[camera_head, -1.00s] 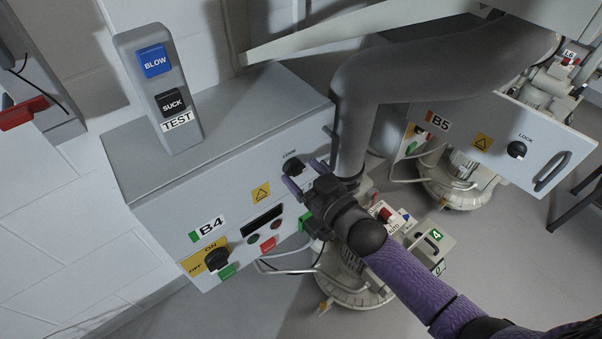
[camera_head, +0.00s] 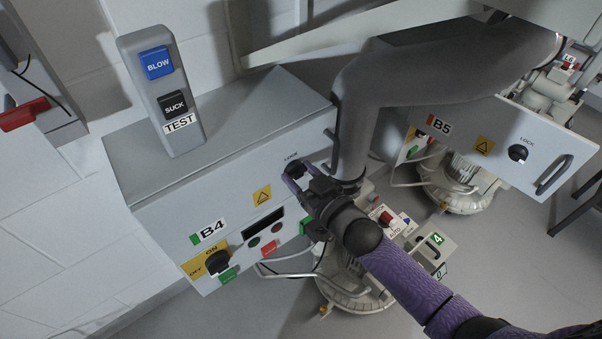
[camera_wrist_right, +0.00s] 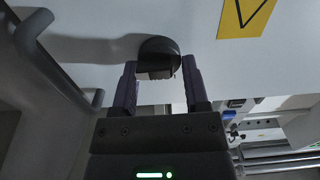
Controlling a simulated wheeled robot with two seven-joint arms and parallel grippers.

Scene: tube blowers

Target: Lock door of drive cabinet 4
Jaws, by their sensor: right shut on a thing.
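The drive cabinet B4 (camera_head: 180,215) is a grey box whose front door panel (camera_head: 185,240) appears closed. The black LOCK knob (camera_head: 297,168) sits at the upper right of that panel, under the word LOCK. It also shows in the right wrist view (camera_wrist_right: 159,57). My right gripper (camera_head: 298,179) is at the knob, with its purple fingers on either side of it, shut on it. In the right wrist view my gripper (camera_wrist_right: 160,82) has a finger on each side of the knob. My left gripper is not in view.
A black rotary ON/OFF switch (camera_head: 217,262) sits at the panel's lower left. A TEST box (camera_head: 160,95) with BLOW and SUCK buttons stands on the cabinet. A grey pipe (camera_head: 365,110) rises right of the knob. Cabinet B5 (camera_head: 500,150) is farther right.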

